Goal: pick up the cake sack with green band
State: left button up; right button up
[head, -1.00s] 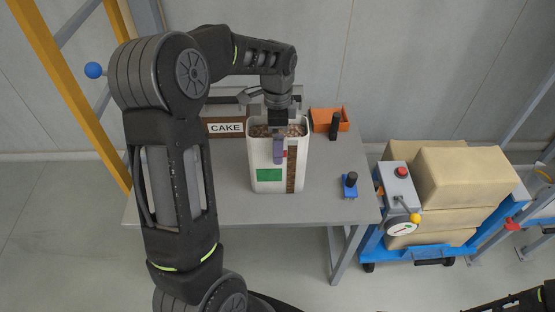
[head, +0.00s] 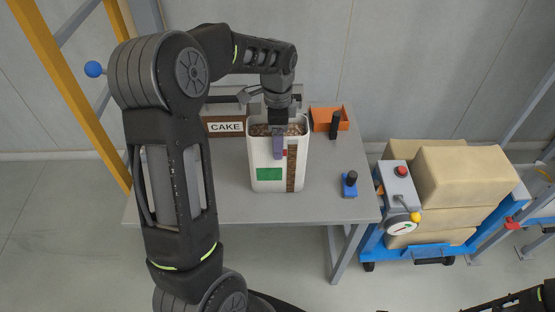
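The cake sack with green band (head: 262,181) is a white, open-topped bag of brown pellets, with a green patch and a brown strip on its front. It stands upright at the table's middle. My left gripper (head: 279,150) comes down from above onto its front rim, with a purple finger outside against the front. The other finger is hidden, but the gripper looks shut on the rim, since sack and gripper shift together. Whether the sack's bottom touches the table is unclear. My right gripper is not in view; only part of a dark arm shows at the bottom right.
The sack is on a grey table (head: 225,203). Behind it is a box with a CAKE sign (head: 225,127). An orange bin (head: 345,120), a black upright item (head: 334,126) and a blue-based knob (head: 350,186) stand to the right. A blue trolley (head: 440,251) holds tan sacks (head: 465,180).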

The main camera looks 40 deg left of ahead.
pick_arm(q)
jog(key=c, duration=1.1)
jog(key=shift+w+r, duration=0.1)
jog(key=shift+c, duration=0.3)
jog(key=shift+r, duration=0.1)
notch_tip(320, 180, up, 10)
jog(key=b, duration=0.1)
dwell(0.6)
